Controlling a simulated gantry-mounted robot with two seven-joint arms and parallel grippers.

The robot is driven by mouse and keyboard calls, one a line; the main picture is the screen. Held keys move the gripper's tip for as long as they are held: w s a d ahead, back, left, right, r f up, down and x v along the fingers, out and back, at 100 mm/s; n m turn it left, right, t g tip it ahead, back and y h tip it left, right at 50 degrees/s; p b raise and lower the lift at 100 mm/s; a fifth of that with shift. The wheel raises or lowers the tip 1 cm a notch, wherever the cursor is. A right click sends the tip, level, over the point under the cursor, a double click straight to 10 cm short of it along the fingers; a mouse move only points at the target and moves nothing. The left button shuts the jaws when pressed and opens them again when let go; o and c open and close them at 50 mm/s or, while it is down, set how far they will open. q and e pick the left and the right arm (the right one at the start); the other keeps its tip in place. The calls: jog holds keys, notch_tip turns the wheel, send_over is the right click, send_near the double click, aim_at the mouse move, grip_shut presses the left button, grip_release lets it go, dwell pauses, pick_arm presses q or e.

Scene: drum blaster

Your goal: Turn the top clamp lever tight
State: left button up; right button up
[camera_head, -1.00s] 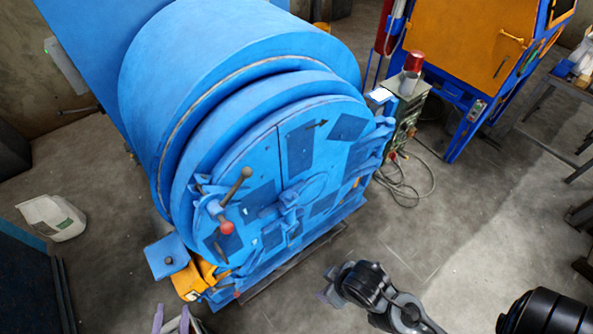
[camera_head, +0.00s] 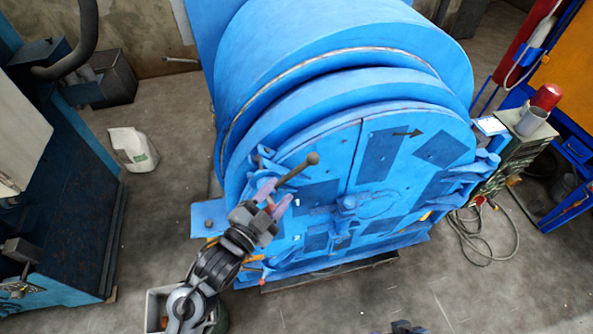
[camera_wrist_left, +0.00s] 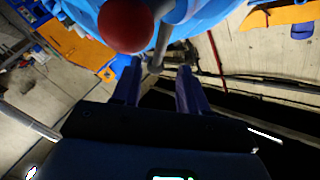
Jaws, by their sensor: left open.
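The blue drum's round door (camera_head: 385,165) faces me. On its left side a clamp lever (camera_head: 300,168), a dark rod with a round knob, slants up to the right. My left gripper (camera_head: 271,195) is at this clamp, with its pinkish fingers apart near the rod's lower part. In the left wrist view, the open fingers (camera_wrist_left: 158,78) point at a grey metal rod (camera_wrist_left: 160,50), which lies just past the tips and does not look gripped. A red ball (camera_wrist_left: 125,26) is close at the upper left. My right gripper cannot be made out; only a dark arm piece shows at the bottom edge.
A white bag (camera_head: 133,149) lies at the left. An open bin (camera_head: 158,308) is below my left arm.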

aim_at(293, 174)
pick_arm(q)
jog(key=p+x, duration=0.1)
jog(key=x, duration=0.7)
jog(key=shift+w, duration=0.1)
grip_shut()
